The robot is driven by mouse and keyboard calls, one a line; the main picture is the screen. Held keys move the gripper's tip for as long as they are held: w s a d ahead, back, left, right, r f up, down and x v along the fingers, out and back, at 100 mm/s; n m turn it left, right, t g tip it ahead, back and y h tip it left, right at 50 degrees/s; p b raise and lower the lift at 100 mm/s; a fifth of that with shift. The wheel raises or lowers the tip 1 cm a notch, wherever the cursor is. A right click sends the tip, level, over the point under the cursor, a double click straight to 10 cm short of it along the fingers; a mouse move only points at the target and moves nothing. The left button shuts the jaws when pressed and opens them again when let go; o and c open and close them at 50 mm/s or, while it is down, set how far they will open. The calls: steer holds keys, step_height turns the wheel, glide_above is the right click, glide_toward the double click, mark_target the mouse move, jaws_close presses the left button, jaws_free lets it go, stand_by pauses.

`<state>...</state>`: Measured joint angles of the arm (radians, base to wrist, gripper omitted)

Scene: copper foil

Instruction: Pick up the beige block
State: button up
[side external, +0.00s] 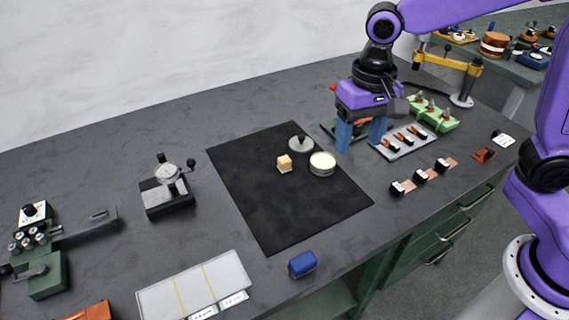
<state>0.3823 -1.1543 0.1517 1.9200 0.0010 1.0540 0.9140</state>
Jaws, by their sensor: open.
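The beige block (284,163) is a small cube resting on the black mat (270,210), in the middle of the side external view. My gripper (360,143) points down with its two blue fingers apart and nothing visible between them. It is to the right of the block and apart from it, beyond a round white-topped tin. The block's front and top faces show clearly.
The white-topped round tin (322,163) and a round metal lid with a knob (301,144) are close beside the block. A dial gauge stand (166,189) is left of the mat, a blue block (302,264) in front. Trays and small parts crowd the right. The mat's front is clear.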

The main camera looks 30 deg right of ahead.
steer(key=w+a+f+m, duration=0.1)
steer(key=w+a+m, duration=0.2)
steer(key=w+m, duration=0.65)
steer(key=m, duration=0.7)
glide_above(286, 158)
step_height(286, 158, down, 3)
steer(key=shift+m, duration=0.25)
step_height(286, 158, down, 17)
steer(key=shift+s+f, duration=0.1)
steer(key=c, duration=1.1)
